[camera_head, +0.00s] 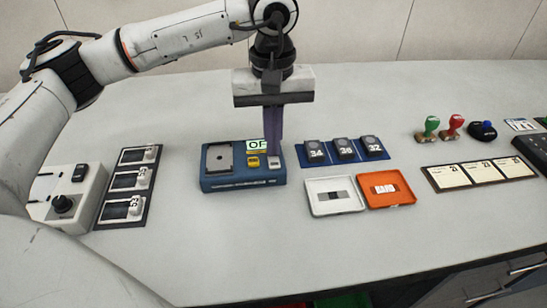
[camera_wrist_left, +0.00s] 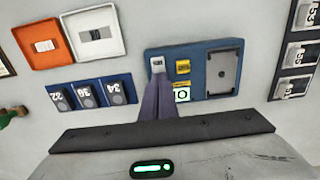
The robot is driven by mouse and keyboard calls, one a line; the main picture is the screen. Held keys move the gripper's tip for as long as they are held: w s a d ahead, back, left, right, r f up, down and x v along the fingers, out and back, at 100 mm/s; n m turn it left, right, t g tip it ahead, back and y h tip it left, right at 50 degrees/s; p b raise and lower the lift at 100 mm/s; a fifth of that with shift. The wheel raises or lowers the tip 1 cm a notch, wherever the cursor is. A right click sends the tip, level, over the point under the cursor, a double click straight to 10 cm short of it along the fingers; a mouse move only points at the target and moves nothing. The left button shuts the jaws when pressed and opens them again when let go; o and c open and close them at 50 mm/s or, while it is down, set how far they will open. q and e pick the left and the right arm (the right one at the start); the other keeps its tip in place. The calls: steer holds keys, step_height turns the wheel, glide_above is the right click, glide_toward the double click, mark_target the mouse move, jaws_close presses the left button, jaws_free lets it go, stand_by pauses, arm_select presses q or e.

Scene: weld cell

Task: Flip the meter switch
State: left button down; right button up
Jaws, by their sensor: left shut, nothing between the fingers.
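The blue meter box (camera_head: 225,183) sits in the middle of the table. Its top has a dark-framed grey plate, a small display (camera_head: 256,145) whose visible letters read "OF", a yellow button (camera_head: 253,162) and a pale grey switch (camera_head: 274,163). My left gripper (camera_head: 273,152) points down with its purple fingers shut and empty, tips right at the switch. In the left wrist view the fingertips (camera_wrist_left: 158,82) lie just beside the switch (camera_wrist_left: 157,65); I cannot tell whether they touch it. The fingers partly hide the display. My right gripper is out of view.
Right of the meter are a blue tray (camera_head: 309,152) with numbered dark pieces, a white tray (camera_head: 335,208) and an orange tray (camera_head: 402,202). Left are a dark rack (camera_head: 103,216) and a white control box (camera_head: 85,208). Stamps (camera_head: 431,125) stand farther right. The front table area is clear.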

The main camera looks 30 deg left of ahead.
arm_select(q)
steer(key=shift+f, duration=0.35)
steer(key=shift+r, duration=0.15)
step_height(320, 180, up, 7)
steer(key=p, duration=0.4)
stand_by(0.4)
